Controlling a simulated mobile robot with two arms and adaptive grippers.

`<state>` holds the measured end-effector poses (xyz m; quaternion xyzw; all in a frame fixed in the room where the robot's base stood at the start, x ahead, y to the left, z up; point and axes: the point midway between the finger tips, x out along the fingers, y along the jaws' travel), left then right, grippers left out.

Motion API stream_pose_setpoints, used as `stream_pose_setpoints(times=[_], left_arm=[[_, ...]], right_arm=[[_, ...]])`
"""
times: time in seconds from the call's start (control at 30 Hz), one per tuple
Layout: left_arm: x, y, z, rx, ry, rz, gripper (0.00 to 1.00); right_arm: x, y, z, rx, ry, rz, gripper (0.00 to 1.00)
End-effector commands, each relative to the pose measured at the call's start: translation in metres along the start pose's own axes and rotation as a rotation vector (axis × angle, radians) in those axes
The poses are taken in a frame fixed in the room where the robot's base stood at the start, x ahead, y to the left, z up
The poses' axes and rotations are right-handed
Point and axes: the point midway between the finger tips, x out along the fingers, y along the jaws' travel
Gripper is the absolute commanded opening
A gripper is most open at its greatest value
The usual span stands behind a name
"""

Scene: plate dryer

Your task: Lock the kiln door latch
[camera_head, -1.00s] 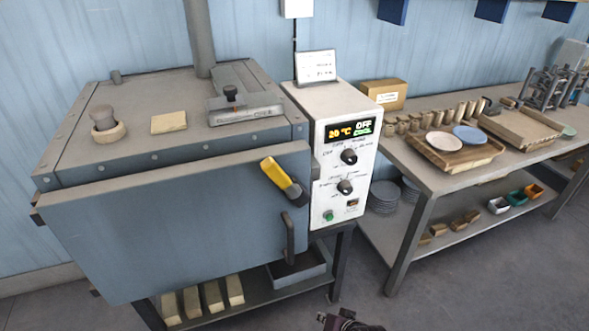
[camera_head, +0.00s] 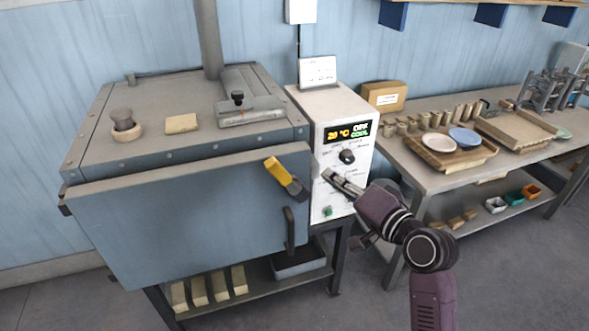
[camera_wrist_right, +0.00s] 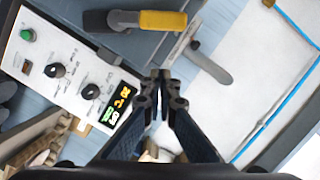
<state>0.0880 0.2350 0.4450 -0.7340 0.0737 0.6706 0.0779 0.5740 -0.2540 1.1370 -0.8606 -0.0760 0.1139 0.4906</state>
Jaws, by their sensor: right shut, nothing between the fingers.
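The blue-grey kiln door (camera_head: 185,225) fills the left of the head view and stands against the kiln front. Its latch (camera_head: 287,177), with a yellow grip and dark lever, sits tilted at the door's upper right. The latch also shows at the top of the right wrist view (camera_wrist_right: 150,20). A dark vertical handle (camera_head: 289,230) is below it. My right gripper (camera_head: 332,176) is shut and empty, to the right of the latch and apart from it, in front of the control panel. Its fingertips show in the right wrist view (camera_wrist_right: 161,75). My left gripper is not in view.
The white control panel (camera_head: 340,135) reads 20 °C, OFF, COOL, and has knobs and a green button. A workbench (camera_head: 440,182) with plates, cups and trays stands at the right. A damper slide (camera_head: 250,116) lies on the kiln top.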

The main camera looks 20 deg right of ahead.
Motion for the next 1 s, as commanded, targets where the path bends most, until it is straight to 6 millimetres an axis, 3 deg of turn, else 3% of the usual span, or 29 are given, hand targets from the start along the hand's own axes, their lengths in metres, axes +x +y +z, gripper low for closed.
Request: stream_pose_setpoints(times=[0.27, 0.43, 0.97, 1.0], left_arm=[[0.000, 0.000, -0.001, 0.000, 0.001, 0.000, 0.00], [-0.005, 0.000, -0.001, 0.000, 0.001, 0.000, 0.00], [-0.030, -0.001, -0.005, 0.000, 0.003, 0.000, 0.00], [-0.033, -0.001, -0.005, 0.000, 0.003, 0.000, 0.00]], right_arm=[[0.001, 0.001, 0.000, 0.000, 0.000, 0.001, 0.00], [0.012, -0.001, -0.001, 0.002, 0.000, 0.000, 0.00], [0.102, -0.002, -0.001, 0.002, -0.001, 0.001, 0.00], [0.104, -0.001, 0.006, 0.005, -0.004, 0.002, 0.00]])
